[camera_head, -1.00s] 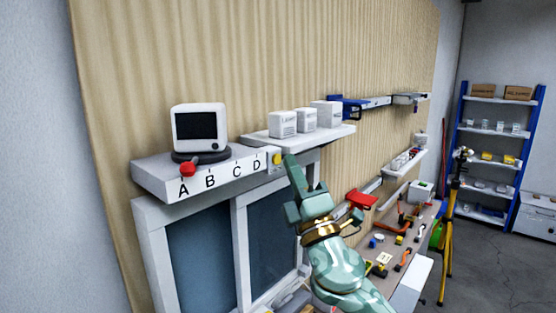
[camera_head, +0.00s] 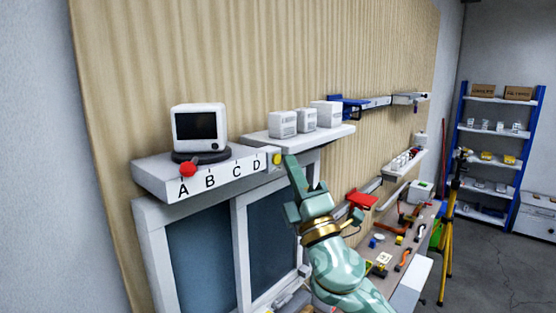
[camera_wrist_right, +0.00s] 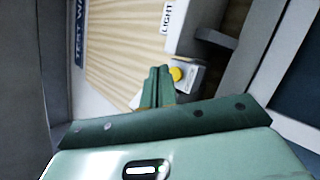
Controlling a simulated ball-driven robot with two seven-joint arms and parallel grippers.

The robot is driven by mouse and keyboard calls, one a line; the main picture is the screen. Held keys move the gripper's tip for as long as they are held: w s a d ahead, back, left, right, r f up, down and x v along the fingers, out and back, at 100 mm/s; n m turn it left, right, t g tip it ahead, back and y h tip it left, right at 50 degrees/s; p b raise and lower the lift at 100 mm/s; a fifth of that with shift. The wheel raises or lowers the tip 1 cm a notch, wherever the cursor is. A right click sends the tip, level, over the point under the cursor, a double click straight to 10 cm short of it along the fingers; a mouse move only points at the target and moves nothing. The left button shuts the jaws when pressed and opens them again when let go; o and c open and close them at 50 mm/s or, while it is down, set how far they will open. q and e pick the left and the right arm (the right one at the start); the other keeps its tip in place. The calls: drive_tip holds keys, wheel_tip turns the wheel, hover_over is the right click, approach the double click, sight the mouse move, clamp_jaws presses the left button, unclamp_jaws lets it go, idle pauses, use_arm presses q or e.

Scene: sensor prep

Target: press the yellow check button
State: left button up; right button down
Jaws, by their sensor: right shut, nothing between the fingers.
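The yellow check button (camera_head: 277,159) is on a small pale mount at the right end of the lettered shelf, just past the letter D. It also shows in the right wrist view (camera_wrist_right: 177,74), just right of the fingertips. My right gripper (camera_head: 292,165) is shut and empty. Its fingertips (camera_wrist_right: 158,76) are close beside the button; I cannot tell whether they touch it. My left gripper is not in view.
The lettered shelf (camera_head: 150,181) carries a small monitor (camera_head: 199,126) and a red knob (camera_head: 187,170) above A. A white shelf (camera_head: 262,142) with white boxes adjoins it. A cluttered workbench (camera_head: 404,268) lies lower right.

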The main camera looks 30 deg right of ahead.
drive_tip(key=shift+w, duration=0.1)
idle(0.4)
drive_tip(key=shift+w+a, duration=0.2)
drive_tip(key=shift+w, duration=0.15)
drive_tip(key=shift+w+a, duration=0.1)
drive_tip(key=shift+w, duration=0.2)
idle(0.6)
drive_tip(key=shift+s, duration=0.15)
drive_tip(key=shift+s+d, duration=0.3)
drive_tip(key=shift+s, duration=0.3)
drive_tip(key=s, duration=0.1)
drive_tip(key=s+d, duration=0.1)
drive_tip(key=s, duration=0.1)
drive_tip(key=s+d, duration=0.1)
drive_tip(key=shift+s, duration=0.3)
idle(0.3)
